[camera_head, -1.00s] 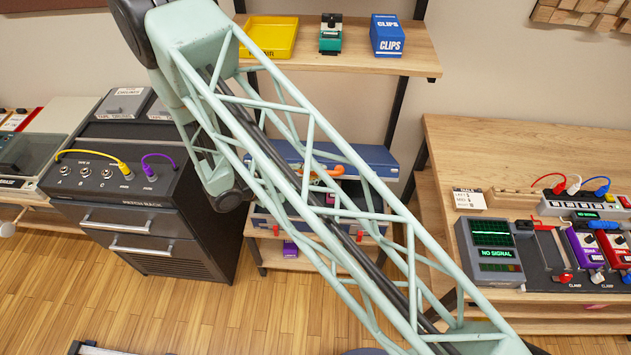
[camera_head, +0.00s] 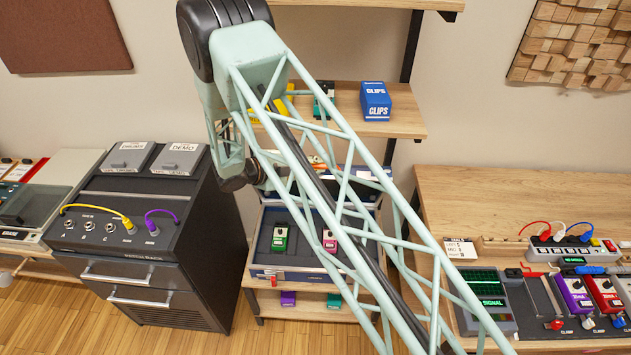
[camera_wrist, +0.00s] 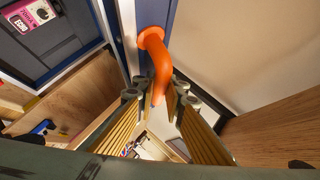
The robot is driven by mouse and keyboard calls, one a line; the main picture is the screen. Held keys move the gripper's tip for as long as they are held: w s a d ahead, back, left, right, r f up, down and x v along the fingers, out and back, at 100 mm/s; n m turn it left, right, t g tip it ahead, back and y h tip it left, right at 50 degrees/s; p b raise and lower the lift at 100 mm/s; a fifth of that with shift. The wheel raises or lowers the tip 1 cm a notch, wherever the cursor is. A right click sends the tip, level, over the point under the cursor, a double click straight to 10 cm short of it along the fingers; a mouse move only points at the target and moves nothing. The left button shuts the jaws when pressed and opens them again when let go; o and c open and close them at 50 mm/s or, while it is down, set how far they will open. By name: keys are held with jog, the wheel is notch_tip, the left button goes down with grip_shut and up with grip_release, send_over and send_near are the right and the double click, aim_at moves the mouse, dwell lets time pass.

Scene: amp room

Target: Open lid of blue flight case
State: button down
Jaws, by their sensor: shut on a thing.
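The blue flight case (camera_head: 300,275) sits on the shelf unit behind my arm. Its lid (camera_head: 373,172) is raised at the back, partly hidden by the arm, and the dark interior shows. A green pedal (camera_head: 280,238) and a pink pedal (camera_head: 330,241) lie inside. My gripper (camera_wrist: 158,98) is shut on this handle, with a finger on each side. The gripper is mostly hidden by the arm in the head view.
A shelf (camera_head: 400,125) above the case bears a blue CLIPS box (camera_head: 375,101). A dark rack cabinet (camera_head: 140,255) stands close on the left. A wooden bench (camera_head: 520,200) with pedals and a meter is on the right.

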jog(key=shift+w+d+r+p, duration=0.15)
jog(key=shift+w+r, duration=0.2)
jog(key=shift+w, duration=0.7)
jog(key=shift+w+a+r+p, duration=0.15)
jog(key=shift+w+r, duration=0.15)
jog(key=shift+w, duration=0.7)
jog(key=shift+d, duration=0.1)
jog(key=c, duration=2.7)
grip_release()
jog(key=shift+s, duration=0.1)
jog(key=shift+v, duration=5.95)
